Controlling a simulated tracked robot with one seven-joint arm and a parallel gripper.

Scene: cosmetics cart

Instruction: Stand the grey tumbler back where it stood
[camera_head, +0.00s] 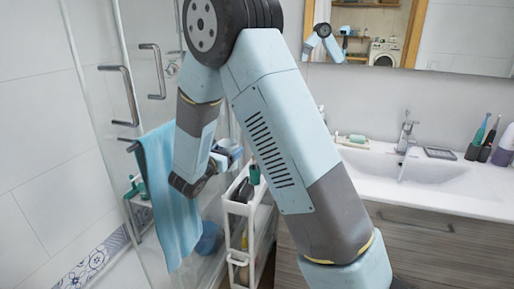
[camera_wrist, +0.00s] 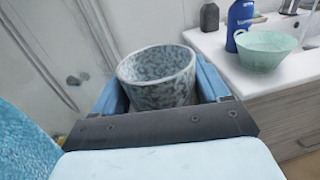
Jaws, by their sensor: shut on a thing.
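The grey tumbler (camera_wrist: 157,68) has a mottled grey surface and an open rim that faces up towards the wrist camera. It sits between the two blue fingers of my gripper (camera_wrist: 163,88), which is shut on it. Its lower part is hidden behind the gripper's dark palm bar, and nothing shows whether it touches a surface. In the head view my gripper (camera_head: 226,156) is partly behind my arm, above and left of the white cart (camera_head: 239,208). I cannot make out the tumbler clearly there.
A dark bottle (camera_head: 254,174) stands on the cart top. A blue towel (camera_head: 167,190) hangs left of my gripper by the glass shower door (camera_head: 100,110). The washbasin counter (camera_head: 450,190) is at right; a green bowl (camera_wrist: 265,52) and blue bottle (camera_wrist: 238,22) show in the wrist view.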

